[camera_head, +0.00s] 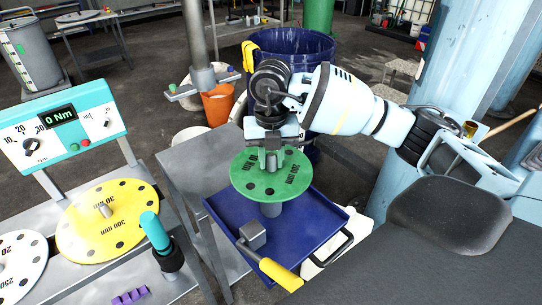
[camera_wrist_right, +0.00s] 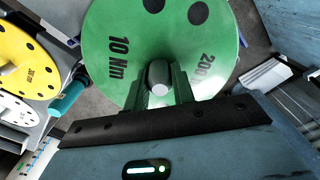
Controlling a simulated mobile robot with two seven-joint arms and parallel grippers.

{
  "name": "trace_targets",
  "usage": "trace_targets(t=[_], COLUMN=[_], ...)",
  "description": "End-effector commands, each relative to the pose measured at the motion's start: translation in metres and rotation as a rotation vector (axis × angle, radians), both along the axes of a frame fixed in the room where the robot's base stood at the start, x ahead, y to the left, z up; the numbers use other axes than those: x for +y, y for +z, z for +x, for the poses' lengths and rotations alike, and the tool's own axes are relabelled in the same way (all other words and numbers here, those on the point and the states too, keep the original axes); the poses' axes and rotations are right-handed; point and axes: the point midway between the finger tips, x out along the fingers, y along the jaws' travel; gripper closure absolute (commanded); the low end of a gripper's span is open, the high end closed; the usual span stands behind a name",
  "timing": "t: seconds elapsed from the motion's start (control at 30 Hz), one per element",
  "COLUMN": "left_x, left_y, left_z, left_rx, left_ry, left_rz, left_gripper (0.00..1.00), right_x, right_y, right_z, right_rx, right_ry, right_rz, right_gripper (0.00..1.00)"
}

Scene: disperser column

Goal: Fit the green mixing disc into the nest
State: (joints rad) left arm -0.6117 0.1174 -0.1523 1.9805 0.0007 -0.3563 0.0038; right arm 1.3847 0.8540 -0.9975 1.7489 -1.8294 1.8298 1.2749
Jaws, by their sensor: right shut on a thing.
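The green mixing disc (camera_head: 262,185) is flat and round, with dark holes and the markings 10 Nm and 200 mm. My right gripper (camera_head: 271,160) is shut on the hub at its middle, from above. In the right wrist view the disc (camera_wrist_right: 118,40) fills the top, and the fingers (camera_wrist_right: 160,88) stand either side of the grey hub. The disc is over the blue tray (camera_head: 222,218). I cannot pick out the nest for certain. My left gripper is not in view.
A yellow disc (camera_head: 85,228) and a white disc (camera_head: 14,270) lie on the bench at left, beside a teal-handled tool (camera_head: 155,232). A dark blue bin (camera_head: 310,47) stands behind.

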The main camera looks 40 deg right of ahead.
Motion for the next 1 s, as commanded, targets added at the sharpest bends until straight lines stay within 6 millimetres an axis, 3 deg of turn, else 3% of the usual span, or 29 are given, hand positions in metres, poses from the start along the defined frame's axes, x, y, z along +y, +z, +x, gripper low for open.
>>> trace_targets(t=[0.67,0.7,0.87,1.0], left_x=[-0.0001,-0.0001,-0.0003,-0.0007], left_y=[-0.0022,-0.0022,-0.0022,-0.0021], left_z=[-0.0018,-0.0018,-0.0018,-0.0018], left_rx=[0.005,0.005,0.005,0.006], left_ry=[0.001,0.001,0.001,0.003], left_rz=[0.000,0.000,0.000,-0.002], left_gripper=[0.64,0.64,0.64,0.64], right_x=[0.0000,0.0000,0.0000,0.0000], right_y=[-0.0065,-0.0064,-0.0066,-0.0067], right_z=[0.0001,0.0001,0.0000,0.0000], right_rx=[-0.001,-0.001,-0.001,0.000], right_ry=[0.000,0.000,0.000,0.000], right_rz=[0.000,0.000,0.000,0.000], right_gripper=[1.00,0.71,0.50,0.50])
